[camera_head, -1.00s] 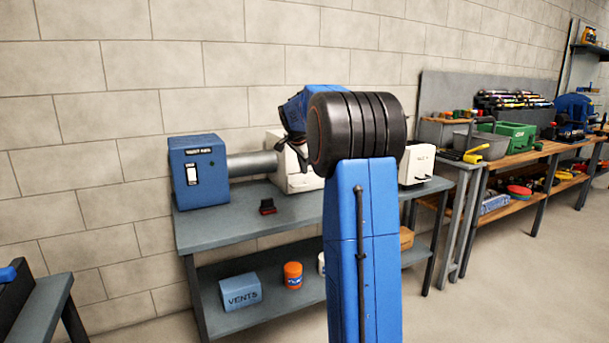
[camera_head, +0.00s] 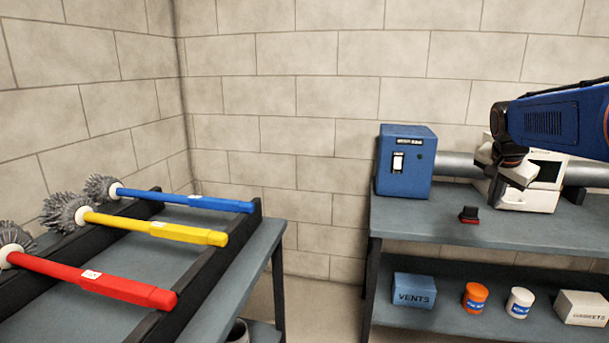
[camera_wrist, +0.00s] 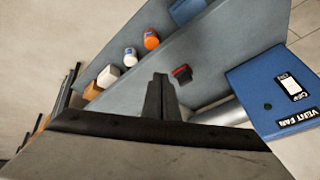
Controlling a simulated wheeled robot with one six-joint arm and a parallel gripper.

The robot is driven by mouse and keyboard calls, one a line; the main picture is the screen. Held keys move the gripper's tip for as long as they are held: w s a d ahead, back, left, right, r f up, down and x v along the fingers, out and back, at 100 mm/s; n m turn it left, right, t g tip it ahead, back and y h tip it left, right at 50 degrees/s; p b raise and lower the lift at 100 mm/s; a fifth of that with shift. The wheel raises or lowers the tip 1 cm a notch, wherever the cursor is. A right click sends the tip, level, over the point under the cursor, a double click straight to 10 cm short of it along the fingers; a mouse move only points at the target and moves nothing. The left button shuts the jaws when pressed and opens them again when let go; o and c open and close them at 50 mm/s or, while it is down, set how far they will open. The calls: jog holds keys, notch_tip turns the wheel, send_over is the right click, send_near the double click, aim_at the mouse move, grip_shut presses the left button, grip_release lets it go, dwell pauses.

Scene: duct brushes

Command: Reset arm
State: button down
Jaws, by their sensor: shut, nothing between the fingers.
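My arm reaches in from the right edge of the head view, over the right bench. In the wrist view my gripper (camera_wrist: 161,97) has its two dark fingers together with nothing between them, above the bench top. In the head view the gripper end is beside the white housing (camera_head: 535,195), and its fingertips are hard to make out. Three duct brushes lie side by side on a rack on the left table, apart from my gripper: blue (camera_head: 185,199), yellow (camera_head: 160,228) and red (camera_head: 95,281).
A blue vent fan box (camera_head: 404,165) and a small black-and-red item (camera_head: 469,214) stand on the right bench (camera_head: 420,222). Its lower shelf holds a VENTS box (camera_head: 414,290), orange and white jars and a pale box. A floor gap separates bench and left table (camera_head: 250,262).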

jog(key=s+a+f+n+y, duration=0.1)
jog(key=s+a+f+n, duration=0.3)
jog(key=s+a, duration=0.3)
jog(key=s+a+f+n+y, duration=0.1)
jog(key=s+a+f+n, duration=0.3)
jog(key=s, duration=0.9)
jog(key=s+a+f+n+y, duration=0.1)
jog(key=s+a+f+n, duration=0.3)
jog(key=s+a+f, duration=0.3)
jog(key=s+a, duration=0.3)
jog(key=s, duration=0.1)
jog(key=shift+a+f+n, duration=0.2)
jog(key=shift+f+n, duration=0.1)
jog(key=shift+f, duration=0.1)
